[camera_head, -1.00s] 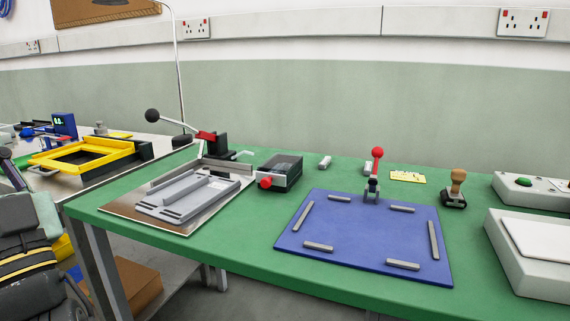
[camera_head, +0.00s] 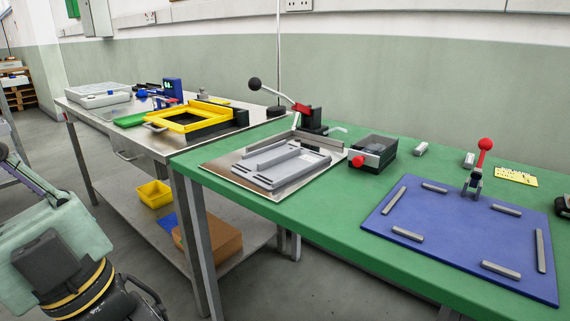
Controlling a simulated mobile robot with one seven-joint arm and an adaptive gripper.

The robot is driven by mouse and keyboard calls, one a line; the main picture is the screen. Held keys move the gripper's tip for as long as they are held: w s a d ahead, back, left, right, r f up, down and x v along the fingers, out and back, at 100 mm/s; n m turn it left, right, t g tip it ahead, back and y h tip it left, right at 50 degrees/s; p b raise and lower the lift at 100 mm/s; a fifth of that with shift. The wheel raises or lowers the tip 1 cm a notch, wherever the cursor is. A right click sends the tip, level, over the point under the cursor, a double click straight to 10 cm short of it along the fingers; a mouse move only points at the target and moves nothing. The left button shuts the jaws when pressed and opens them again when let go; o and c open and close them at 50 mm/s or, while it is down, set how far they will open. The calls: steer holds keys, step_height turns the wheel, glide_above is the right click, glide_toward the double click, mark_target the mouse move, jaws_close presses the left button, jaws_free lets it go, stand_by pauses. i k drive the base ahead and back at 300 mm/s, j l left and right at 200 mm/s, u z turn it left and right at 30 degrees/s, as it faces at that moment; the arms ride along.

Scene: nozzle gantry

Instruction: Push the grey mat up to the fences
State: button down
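The grey mat (camera_head: 288,168) lies flat on a shiny metal base plate (camera_head: 217,168) on the green bench. It looks like a light grey slab with slots near its left edge. Raised grey fences (camera_head: 271,153) run along its far side, with another rail toward the back right. I cannot tell whether the mat touches either fence. A lever clamp with a black ball (camera_head: 254,84) and red block stands behind. Parts of my arm show at lower left, well away from the mat. I cannot make out my gripper's fingers.
Right of the plate are a black-and-grey box with a red knob (camera_head: 373,152) and a blue board (camera_head: 450,232) with grey bars and a red-knobbed clamp. A steel table with a yellow frame (camera_head: 190,117) stands left. Green bench surface is free in front.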

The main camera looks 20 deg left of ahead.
mark_target(271, 166)
steer(key=j+z, duration=0.15)
steer(key=z, duration=0.2)
steer(key=j+z, duration=0.2)
steer(key=z, duration=0.2)
steer(key=j+z, duration=0.2)
steer(key=j, duration=0.4)
steer(key=k+j+z, duration=0.25)
steer(key=j, duration=0.3)
steer(key=k+j, duration=0.1)
steer(key=j, duration=0.9)
steer(key=k, duration=0.05)
